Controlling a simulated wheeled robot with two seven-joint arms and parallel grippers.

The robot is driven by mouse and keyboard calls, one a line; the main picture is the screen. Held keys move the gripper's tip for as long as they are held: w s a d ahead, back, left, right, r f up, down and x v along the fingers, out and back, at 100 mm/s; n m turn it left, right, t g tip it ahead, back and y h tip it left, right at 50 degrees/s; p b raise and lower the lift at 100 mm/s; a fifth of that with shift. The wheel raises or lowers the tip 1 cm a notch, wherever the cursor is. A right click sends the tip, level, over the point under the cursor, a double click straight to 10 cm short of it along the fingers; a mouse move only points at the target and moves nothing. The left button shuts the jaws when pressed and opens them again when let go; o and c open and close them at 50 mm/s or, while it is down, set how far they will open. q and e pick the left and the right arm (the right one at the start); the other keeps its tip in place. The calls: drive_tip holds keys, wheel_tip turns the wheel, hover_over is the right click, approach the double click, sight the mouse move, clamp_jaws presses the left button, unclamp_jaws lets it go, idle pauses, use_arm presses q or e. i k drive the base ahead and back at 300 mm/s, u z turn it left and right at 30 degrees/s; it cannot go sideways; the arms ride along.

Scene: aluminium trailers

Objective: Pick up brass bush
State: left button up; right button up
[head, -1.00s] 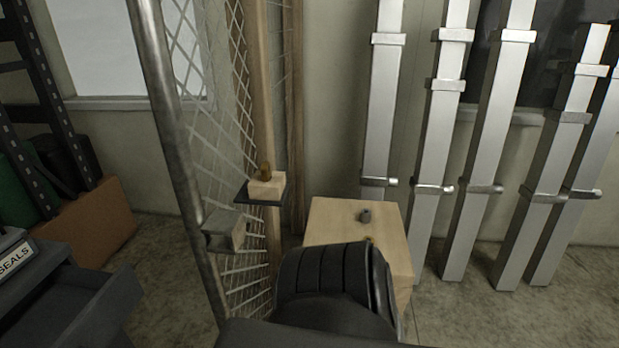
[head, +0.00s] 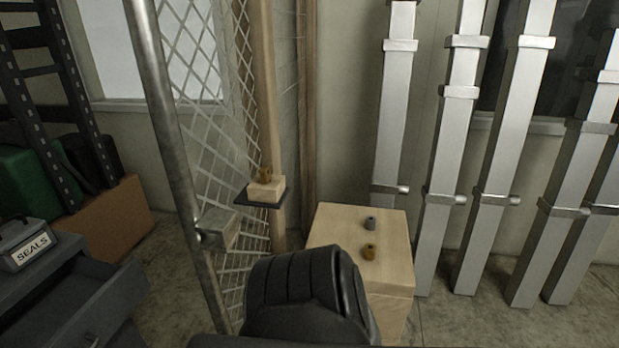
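A small brass-coloured bush (head: 369,252) stands on top of a pale wooden block (head: 330,226), near the middle of the view. A grey bush (head: 370,223) of similar size stands just behind it. Another brass-coloured piece (head: 265,176) sits on a small wooden block on a dark shelf by the mesh. Neither of my grippers is in the head view. A black padded seat-like shape hides the front left part of the wooden block.
A mesh gate with a metal post (head: 170,120) stands left of the wooden block. Several aluminium posts (head: 397,100) lean on the wall behind and to the right. A grey cabinet with an open drawer (head: 80,305) and a SEALS box (head: 27,243) is at the lower left.

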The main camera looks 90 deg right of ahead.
sight(369, 249)
drive_tip(key=z, duration=5.65)
drive_tip(key=i, duration=2.3)
drive_tip(key=u, duration=2.1)
